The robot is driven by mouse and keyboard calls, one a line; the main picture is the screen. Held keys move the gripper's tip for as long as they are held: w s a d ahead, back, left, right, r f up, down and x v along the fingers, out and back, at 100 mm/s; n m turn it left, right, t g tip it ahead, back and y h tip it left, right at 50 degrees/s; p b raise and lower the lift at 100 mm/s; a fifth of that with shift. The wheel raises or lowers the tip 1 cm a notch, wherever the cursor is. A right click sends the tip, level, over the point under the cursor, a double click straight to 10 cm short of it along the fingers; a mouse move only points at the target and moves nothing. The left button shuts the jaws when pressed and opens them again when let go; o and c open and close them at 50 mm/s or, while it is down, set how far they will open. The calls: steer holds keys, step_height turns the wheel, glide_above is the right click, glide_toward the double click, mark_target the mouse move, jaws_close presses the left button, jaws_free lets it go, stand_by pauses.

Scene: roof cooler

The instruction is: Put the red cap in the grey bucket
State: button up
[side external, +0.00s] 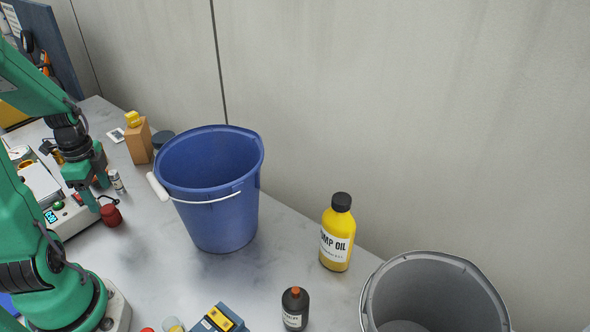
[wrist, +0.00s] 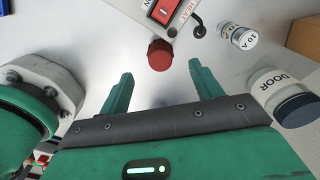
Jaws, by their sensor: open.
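The red cap (side external: 110,215) stands on the bench at the left in the side external view. It also shows in the wrist view (wrist: 160,55), just beyond and between my fingertips, beside a pale device. My gripper (side external: 96,192) is open and empty, close to the cap; its two green fingers also show in the wrist view (wrist: 160,72). I cannot tell the exact gap to the cap. The grey bucket (side external: 435,285) stands at the lower right of the side external view, cut off by the frame, with only part of its inside showing.
A blue bucket (side external: 221,222) with a white-gripped handle stands between cap and grey bucket. A yellow oil bottle (side external: 337,240) and a dark bottle (side external: 294,310) stand nearer the grey bucket. A small labelled cylinder (wrist: 237,35) and a DOOR jar (wrist: 283,95) are right of the cap.

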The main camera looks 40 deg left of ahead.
mark_target(105, 208)
steer(key=shift+f, duration=1.25)
steer(key=shift+f, duration=0.1)
steer(key=shift+f, duration=2.5)
steer(key=c, duration=1.2)
steer(key=shift+o, duration=0.2)
steer(key=shift+r, duration=0.2)
steer(key=shift+r, duration=4.85)
